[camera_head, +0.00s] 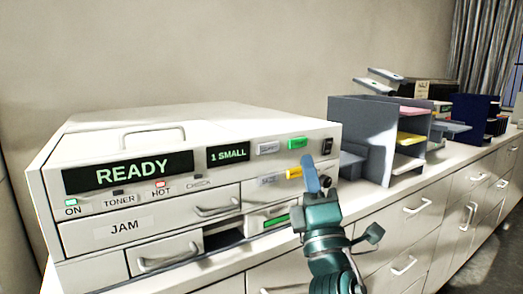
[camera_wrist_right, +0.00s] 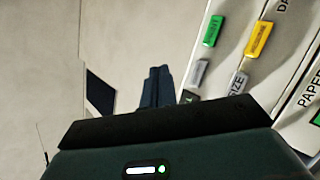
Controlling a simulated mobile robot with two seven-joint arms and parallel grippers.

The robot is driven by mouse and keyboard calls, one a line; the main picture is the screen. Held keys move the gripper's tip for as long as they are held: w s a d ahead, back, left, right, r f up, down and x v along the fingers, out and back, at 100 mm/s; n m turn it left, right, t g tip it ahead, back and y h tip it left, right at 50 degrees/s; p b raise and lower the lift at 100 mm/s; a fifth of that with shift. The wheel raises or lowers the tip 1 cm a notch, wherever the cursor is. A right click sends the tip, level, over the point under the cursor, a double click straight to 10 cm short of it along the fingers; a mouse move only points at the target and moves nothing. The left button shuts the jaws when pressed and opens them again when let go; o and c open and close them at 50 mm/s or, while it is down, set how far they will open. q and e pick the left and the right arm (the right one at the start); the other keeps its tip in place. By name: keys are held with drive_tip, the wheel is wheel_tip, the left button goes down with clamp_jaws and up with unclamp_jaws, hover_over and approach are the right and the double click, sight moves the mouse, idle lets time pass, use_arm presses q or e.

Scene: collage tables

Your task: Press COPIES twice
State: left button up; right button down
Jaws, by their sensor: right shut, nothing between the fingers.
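The cream copier (camera_head: 140,118) stands on the counter at the left in the head view. Its COPIES button (camera_head: 268,148) is grey and sits right of the small display (camera_head: 228,154), which reads "1 SMALL". In the right wrist view, a grey button that looks like COPIES (camera_wrist_right: 198,74) lies below the green button. My right gripper (camera_head: 308,160) is shut and empty, its blue fingers pointing up in front of the panel's right part. In the wrist view the shut fingers (camera_wrist_right: 158,72) are left of the buttons; contact is not visible. My left gripper is out of view.
A green button (camera_head: 297,143), yellow button (camera_head: 294,173), grey SIZE button (camera_head: 268,181) and dark rocker switch (camera_head: 327,146) are close by. The large display (camera_head: 130,172) reads "READY". A grey paper sorter (camera_head: 360,130) stands right of the copier on the white counter (camera_head: 450,150).

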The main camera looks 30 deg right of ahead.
sight(268, 148)
drive_tip(key=shift+w, duration=0.1)
use_arm(q)
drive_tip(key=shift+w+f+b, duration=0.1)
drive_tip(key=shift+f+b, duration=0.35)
drive_tip(key=shift+b, duration=0.5)
use_arm(e)
drive_tip(key=shift+y, duration=0.3)
drive_tip(key=w, duration=0.8)
drive_tip(key=shift+w+a, duration=0.3)
drive_tip(key=shift+a, duration=0.05)
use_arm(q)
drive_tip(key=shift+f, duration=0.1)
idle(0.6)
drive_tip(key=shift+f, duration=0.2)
use_arm(e)
drive_tip(key=shift+w, duration=0.45)
